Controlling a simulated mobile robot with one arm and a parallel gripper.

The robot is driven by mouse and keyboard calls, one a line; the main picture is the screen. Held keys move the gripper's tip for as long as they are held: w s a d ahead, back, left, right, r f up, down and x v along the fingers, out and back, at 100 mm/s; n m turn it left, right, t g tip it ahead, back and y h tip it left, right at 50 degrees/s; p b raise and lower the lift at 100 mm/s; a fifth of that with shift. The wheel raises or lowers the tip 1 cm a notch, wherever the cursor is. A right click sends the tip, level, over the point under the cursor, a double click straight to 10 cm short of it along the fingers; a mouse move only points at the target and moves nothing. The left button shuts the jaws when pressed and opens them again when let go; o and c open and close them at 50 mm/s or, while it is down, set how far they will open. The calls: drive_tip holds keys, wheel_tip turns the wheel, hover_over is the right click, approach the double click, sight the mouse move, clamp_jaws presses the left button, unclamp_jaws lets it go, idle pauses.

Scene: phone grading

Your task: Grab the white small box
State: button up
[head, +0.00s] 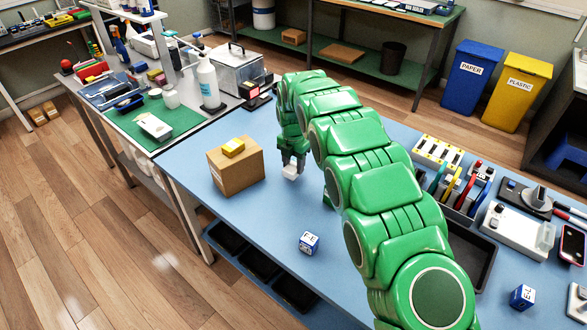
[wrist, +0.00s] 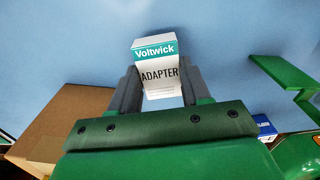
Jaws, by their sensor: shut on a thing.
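The white small box (wrist: 160,75) shows in the wrist view with a teal band reading "Voltwick" and the word "ADAPTER". My gripper (wrist: 160,85) is shut on it, one grey finger on each side. In the head view the white box (head: 291,171) shows small at the end of my green arm, over the blue table (head: 240,215), just right of the cardboard box. My gripper (head: 291,163) points down there and is partly hidden by my arm. I cannot tell whether the white box touches the table.
A blue-and-white box (head: 309,243) lies nearer the front edge. Tools and a phone (head: 572,245) are at the right. The table between is clear.

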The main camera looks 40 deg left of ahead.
drive_tip(key=shift+s+d+r, duration=0.3)
drive_tip(key=shift+d+r, duration=0.05)
drive_tip(key=shift+r, duration=0.2)
drive_tip(key=shift+s+d+r, duration=0.25)
drive_tip(key=shift+d+r, duration=0.05)
drive_tip(key=shift+r, duration=0.2)
drive_tip(key=s+d+r, duration=0.7)
drive_tip(key=s+d, duration=0.1)
drive_tip(key=d, duration=0.1)
drive_tip(key=shift+d+r, duration=0.15)
drive_tip(key=shift+r, duration=0.2)
